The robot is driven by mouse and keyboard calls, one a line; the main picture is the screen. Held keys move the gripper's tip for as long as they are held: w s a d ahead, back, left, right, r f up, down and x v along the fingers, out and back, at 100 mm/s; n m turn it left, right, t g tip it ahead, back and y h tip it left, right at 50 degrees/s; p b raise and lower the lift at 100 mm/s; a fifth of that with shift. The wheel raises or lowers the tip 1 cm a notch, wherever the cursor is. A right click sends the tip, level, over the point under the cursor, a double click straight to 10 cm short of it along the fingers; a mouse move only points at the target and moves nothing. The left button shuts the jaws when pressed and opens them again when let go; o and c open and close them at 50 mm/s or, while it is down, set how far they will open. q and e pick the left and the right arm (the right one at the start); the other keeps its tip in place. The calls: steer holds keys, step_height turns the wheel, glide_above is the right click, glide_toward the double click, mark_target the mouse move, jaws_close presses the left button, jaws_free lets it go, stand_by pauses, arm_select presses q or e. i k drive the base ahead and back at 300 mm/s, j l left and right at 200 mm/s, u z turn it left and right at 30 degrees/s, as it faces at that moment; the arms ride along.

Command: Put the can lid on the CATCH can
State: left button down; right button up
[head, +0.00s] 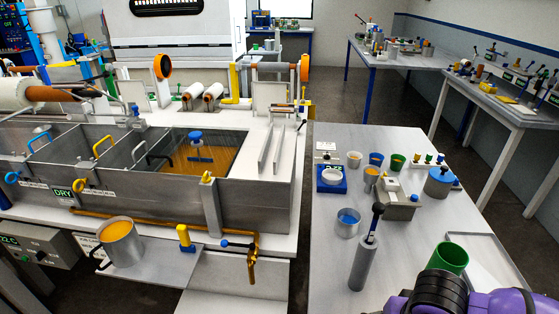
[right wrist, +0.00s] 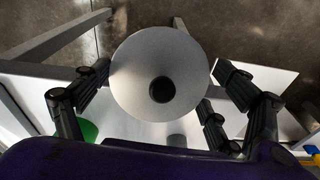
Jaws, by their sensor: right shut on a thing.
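In the right wrist view my right gripper (right wrist: 160,88) has its black fingers on both sides of a round grey lid (right wrist: 140,60) with a dark knob at its middle. The lid is held up, seen face-on, with floor and table edges behind it. In the head view only my purple right arm shows at the bottom right; its fingers and the lid are out of that view. A metal can (head: 124,250) with amber contents and a dark handle stands uncovered on the shelf before the bath. A sign behind it is partly hidden, so I cannot read CATCH. My left gripper is not in view.
The right table (head: 330,270) holds a grey cylinder with a dark handle (head: 364,262), a green cup (head: 450,258), a metal cup with blue contents (head: 347,222) and several small pots. A brass spout (head: 252,272) hangs off the bath (head: 140,205) front. A floor gap separates bath and table.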

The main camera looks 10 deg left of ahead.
mark_target(115, 229)
steer(key=j, duration=1.3)
steer(key=k+j, duration=0.15)
steer(key=j, duration=1.15)
steer(key=l+u, duration=0.05)
